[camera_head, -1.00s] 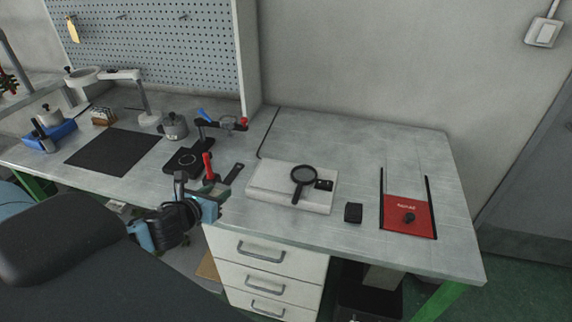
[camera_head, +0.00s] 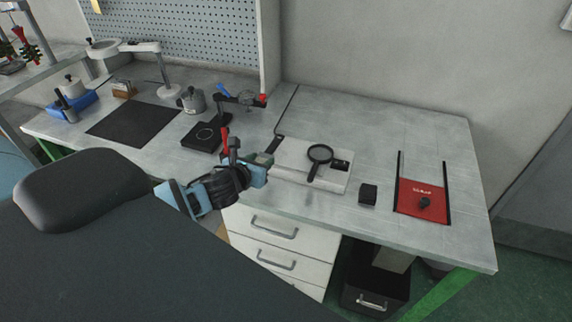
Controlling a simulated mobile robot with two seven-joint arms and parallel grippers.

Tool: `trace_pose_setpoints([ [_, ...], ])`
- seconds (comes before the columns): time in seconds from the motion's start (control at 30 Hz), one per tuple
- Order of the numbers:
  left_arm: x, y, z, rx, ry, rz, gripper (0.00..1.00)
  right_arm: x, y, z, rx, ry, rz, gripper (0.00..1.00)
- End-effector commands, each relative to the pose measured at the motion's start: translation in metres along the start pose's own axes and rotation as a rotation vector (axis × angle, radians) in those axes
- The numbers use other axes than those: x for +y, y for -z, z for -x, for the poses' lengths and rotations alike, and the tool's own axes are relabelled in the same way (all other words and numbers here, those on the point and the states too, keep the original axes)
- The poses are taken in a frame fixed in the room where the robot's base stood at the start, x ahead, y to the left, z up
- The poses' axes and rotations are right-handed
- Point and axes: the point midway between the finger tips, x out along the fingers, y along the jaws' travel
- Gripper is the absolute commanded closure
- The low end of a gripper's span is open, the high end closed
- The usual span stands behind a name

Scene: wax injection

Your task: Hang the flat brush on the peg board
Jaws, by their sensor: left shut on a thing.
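My left gripper (camera_head: 266,161) is over the front edge of the workbench, just left of the white board. It is shut on a slim dark thing (camera_head: 276,145) that sticks out past its fingertips, up and to the right; I take this for the flat brush. Its bristles cannot be made out, and the jaws hide part of it. The peg board (camera_head: 190,35) stands at the back left, cut off by the top of the view. My right gripper is not in view.
A black mat (camera_head: 135,124) and a lamp (camera_head: 163,77) are farther left. The back right bench is clear.

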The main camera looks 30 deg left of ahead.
Motion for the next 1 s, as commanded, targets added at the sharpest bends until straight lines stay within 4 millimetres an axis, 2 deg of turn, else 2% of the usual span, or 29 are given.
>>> trace_pose_setpoints([
  [0.1,-0.022,-0.007,-0.016,-0.005,0.001,0.006,0.81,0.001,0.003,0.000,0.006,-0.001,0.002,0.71],
  [0.3,-0.042,-0.010,-0.033,-0.002,-0.001,0.002,0.81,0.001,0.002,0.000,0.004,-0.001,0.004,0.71],
  [0.57,-0.046,-0.009,-0.037,-0.001,-0.002,0.001,0.81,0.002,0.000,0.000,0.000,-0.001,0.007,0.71],
  [0.7,-0.062,-0.013,-0.048,-0.001,0.001,0.004,0.81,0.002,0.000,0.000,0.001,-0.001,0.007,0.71],
  [0.8,-0.059,0.010,-0.054,0.008,-0.002,0.002,0.81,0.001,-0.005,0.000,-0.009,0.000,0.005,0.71],
  [1.0,-0.059,0.014,-0.058,-0.004,-0.001,0.000,0.81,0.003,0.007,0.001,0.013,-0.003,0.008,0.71],
])
